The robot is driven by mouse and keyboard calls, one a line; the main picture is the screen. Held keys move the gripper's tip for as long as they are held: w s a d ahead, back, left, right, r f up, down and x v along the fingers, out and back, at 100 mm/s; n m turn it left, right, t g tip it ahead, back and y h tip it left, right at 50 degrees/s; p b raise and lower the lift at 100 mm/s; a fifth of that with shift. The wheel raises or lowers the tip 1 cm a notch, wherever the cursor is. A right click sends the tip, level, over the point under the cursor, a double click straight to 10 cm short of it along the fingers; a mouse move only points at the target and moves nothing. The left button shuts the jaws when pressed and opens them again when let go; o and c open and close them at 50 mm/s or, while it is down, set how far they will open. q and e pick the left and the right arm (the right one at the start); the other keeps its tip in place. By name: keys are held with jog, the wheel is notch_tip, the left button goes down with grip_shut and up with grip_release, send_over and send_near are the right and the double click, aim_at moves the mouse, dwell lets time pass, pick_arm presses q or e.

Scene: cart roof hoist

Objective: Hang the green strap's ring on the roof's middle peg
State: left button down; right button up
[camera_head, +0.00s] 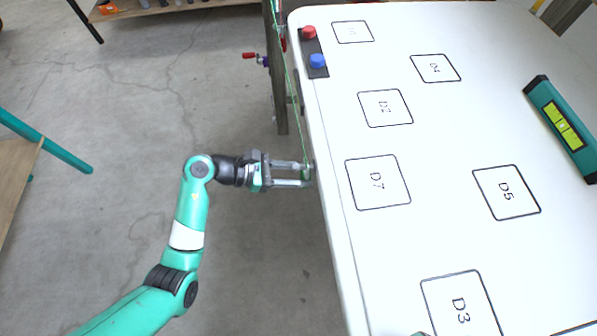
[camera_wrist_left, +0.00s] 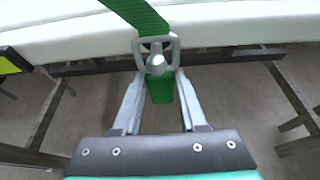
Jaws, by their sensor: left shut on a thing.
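The green strap (camera_head: 297,105) runs down along the left edge of the white roof panel (camera_head: 440,130) to my left gripper (camera_head: 309,175). In the left wrist view the green strap (camera_wrist_left: 137,14) comes down from the top to a grey metal ring (camera_wrist_left: 175,48). My left gripper (camera_wrist_left: 157,62) is shut on the ring. A round silver peg end (camera_wrist_left: 156,63) shows within the ring's opening, with green material (camera_wrist_left: 160,90) below it. I cannot tell whether the ring is around the peg or only lined up with it. My right gripper is not in view.
A dark block with a red knob (camera_head: 309,32) and a blue knob (camera_head: 317,61) sits at the panel's upper left. A green level (camera_head: 563,128) lies at the right. Labelled squares mark the panel. A post (camera_head: 278,95) stands beside the left edge; open floor lies left.

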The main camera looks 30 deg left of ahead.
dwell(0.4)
pick_arm(q)
jog(key=shift+c, duration=1.8)
grip_release()
jog(key=p+v, duration=0.2)
jog(key=v, duration=0.9)
jog(key=shift+s+a+p, duration=0.25)
jog(key=shift+p, duration=0.05)
